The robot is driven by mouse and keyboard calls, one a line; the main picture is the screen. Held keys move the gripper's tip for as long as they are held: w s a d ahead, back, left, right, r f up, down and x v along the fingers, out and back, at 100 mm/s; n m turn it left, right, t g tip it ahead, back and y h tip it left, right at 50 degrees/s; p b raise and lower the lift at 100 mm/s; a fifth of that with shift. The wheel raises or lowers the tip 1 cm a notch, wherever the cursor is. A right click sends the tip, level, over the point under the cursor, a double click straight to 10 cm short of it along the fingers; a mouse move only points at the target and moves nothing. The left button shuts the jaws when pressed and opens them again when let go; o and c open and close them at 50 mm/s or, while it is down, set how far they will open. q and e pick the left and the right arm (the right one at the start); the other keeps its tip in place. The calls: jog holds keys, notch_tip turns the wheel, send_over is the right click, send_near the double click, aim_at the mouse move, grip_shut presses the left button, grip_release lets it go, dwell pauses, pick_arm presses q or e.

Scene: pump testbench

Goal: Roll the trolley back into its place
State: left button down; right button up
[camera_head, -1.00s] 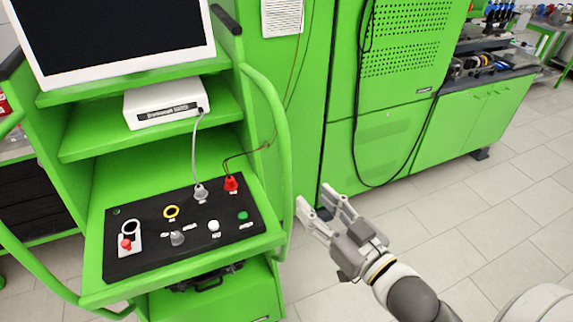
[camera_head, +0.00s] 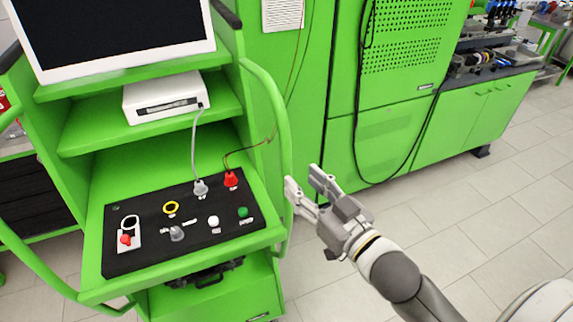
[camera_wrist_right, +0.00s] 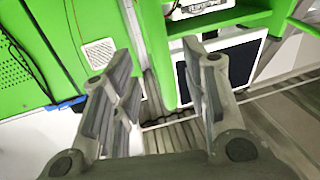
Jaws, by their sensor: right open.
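The green trolley (camera_head: 262,306) stands at the left in the head view, with a screen on top and a black control panel on its shelf. Its curved green handle (camera_head: 284,135) runs down the right side. My right gripper (camera_head: 304,178) is open, its fingertips close beside the lower part of this handle. In the right wrist view, the handle (camera_wrist_right: 155,60) shows as a green bar between the spread fingers of the gripper (camera_wrist_right: 155,50). I cannot tell whether a finger touches it. My left gripper is not in view.
Behind the trolley stands a tall green cabinet (camera_head: 385,140) with a black cable hanging down its front. A low green cabinet (camera_head: 470,118) with a dark top is at the right. The tiled floor (camera_head: 450,215) to the right of the trolley is clear.

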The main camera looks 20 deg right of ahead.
aim_at(290, 170)
jog(key=shift+p+x, duration=1.1)
jog(key=shift+x, duration=2.35)
jog(key=shift+c, duration=0.3)
grip_shut()
